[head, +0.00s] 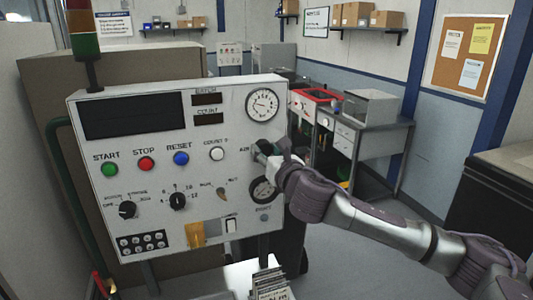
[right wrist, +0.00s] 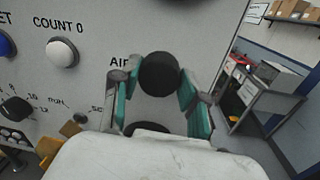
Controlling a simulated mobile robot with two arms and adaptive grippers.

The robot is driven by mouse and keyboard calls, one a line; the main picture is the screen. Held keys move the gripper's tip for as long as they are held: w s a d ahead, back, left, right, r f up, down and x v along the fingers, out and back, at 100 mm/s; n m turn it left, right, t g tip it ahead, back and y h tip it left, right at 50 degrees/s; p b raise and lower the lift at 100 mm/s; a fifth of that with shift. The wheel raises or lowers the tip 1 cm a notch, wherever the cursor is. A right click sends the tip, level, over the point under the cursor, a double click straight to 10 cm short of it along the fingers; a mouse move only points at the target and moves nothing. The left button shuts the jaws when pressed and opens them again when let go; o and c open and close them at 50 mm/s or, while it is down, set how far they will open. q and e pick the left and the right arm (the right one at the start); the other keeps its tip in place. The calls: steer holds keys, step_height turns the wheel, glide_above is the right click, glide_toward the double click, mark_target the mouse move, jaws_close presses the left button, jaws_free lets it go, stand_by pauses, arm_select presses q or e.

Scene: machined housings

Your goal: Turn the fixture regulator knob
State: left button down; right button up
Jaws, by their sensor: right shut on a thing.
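The regulator knob (right wrist: 159,73) is round and black and sits on the light grey panel (head: 183,105), beside lettering that starts "AI". In the right wrist view it lies between the two teal-padded fingers of my right gripper (right wrist: 156,90), which is shut on it. I cannot tell how far the knob is turned. The round gauge (head: 262,103) is above the gripper. My left gripper is not in view.
The panel also carries green (head: 110,169), red (head: 147,164) and blue (head: 181,158) buttons, a white button (head: 217,153) and black selector knobs (head: 178,200). A dark round dial (head: 263,190) is just below my gripper. A grey workbench (head: 370,130) stands behind, with open floor before it.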

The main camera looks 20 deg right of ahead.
steer(key=m+b, duration=0.2)
steer(key=m, duration=0.5)
steer(key=shift+f+m, duration=0.15)
steer(key=shift+m, duration=0.15)
steer(key=m+b, duration=0.1)
steer(key=m, duration=0.2)
steer(key=shift+m+t+h, duration=0.3)
steer(key=shift+m, duration=0.1)
steer(key=m, duration=0.4)
steer(key=shift+a+h+b, duration=0.1)
steer(key=shift+h+b, duration=0.3)
steer(key=m, duration=0.6)
steer(key=shift+m+h+b, duration=0.3)
steer(key=shift+m+b, duration=0.1)
steer(key=m, duration=0.3)
steer(key=shift+a+m, duration=0.1)
steer(key=shift+m, duration=0.3)
steer(key=shift+m+h, duration=0.3)
steer(key=shift+m, duration=1.3)
steer(key=o, duration=1.1)
